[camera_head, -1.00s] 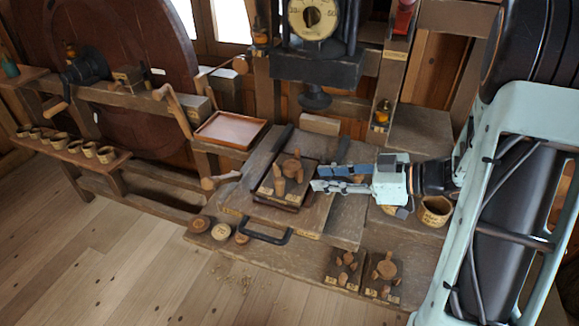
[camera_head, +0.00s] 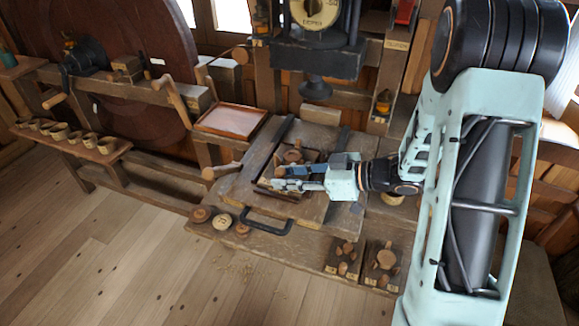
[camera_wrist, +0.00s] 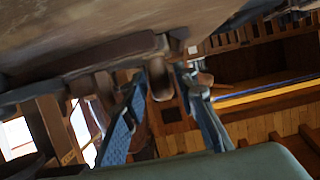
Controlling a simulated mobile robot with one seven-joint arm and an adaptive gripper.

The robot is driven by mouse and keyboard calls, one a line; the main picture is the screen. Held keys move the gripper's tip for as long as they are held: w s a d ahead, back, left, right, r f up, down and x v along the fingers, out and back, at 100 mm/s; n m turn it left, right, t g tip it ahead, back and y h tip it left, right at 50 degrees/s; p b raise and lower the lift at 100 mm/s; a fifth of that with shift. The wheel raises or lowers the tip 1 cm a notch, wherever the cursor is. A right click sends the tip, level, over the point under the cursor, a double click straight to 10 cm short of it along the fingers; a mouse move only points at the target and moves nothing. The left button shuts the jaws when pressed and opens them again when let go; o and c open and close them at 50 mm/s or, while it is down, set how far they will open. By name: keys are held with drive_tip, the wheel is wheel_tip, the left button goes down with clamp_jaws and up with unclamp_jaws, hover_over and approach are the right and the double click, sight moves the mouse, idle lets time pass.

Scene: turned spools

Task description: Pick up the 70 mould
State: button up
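A dark square mould (camera_head: 265,190) with upright wooden pegs and a round wooden piece (camera_head: 292,156) lies on the sliding board below the press. I cannot read its number. Two more pegged moulds, a left one (camera_head: 345,258) and a right one (camera_head: 384,266), stand on the low front shelf; their labels are too small to read. My gripper (camera_head: 276,178) is over the mould on the board and partly hides it. In the wrist view my gripper (camera_wrist: 160,82) is open, with a brown rounded peg (camera_wrist: 159,78) seen between its fingers. I cannot tell whether they touch it.
The press ram (camera_head: 315,88) hangs behind the board. A black handle (camera_head: 266,225) is at the board's front edge. Several round wooden discs (camera_head: 222,222) lie left of it. A shallow tray (camera_head: 232,121) is at the back left. The floor in front is free.

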drive_tip(key=shift+a, duration=0.1)
drive_tip(key=shift+c, duration=0.3)
clamp_jaws()
drive_tip(key=shift+w+r, duration=0.1)
drive_tip(key=shift+r, duration=0.05)
